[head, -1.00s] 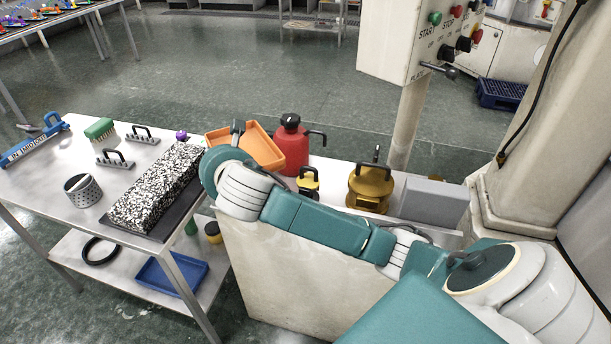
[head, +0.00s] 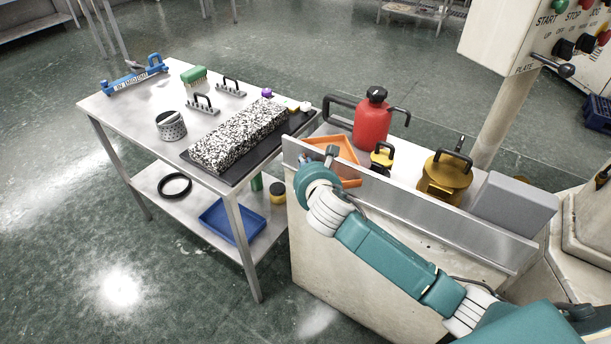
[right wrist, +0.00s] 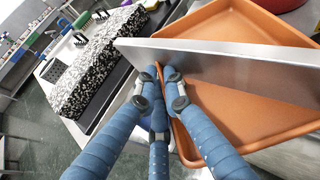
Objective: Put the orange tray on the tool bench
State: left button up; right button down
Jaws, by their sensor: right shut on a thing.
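The orange tray (head: 343,149) is beside the red can, at the steel upstand of the pale machine. My right gripper (right wrist: 164,75) is shut on the tray's rim; in the head view its wrist hides part of the tray. In the right wrist view the tray (right wrist: 228,122) shows on both sides of the upstand, which crosses it; I cannot tell whether they touch. The tool bench (head: 130,113), a steel-topped table, stands left of the tray. My left gripper is not in view.
The bench holds a speckled block (head: 238,136) on a dark plate, a perforated cup (head: 171,127), a green brush (head: 194,75) and a blue tool (head: 134,76). The red can (head: 372,122) and yellow weights stand right of the tray. The bench's front left top is bare.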

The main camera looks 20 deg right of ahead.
jog(key=shift+f+b, duration=0.3)
jog(key=shift+f, duration=1.75)
jog(key=shift+f, duration=0.1)
jog(key=c, duration=1.9)
grip_release()
jog(key=shift+o, duration=0.2)
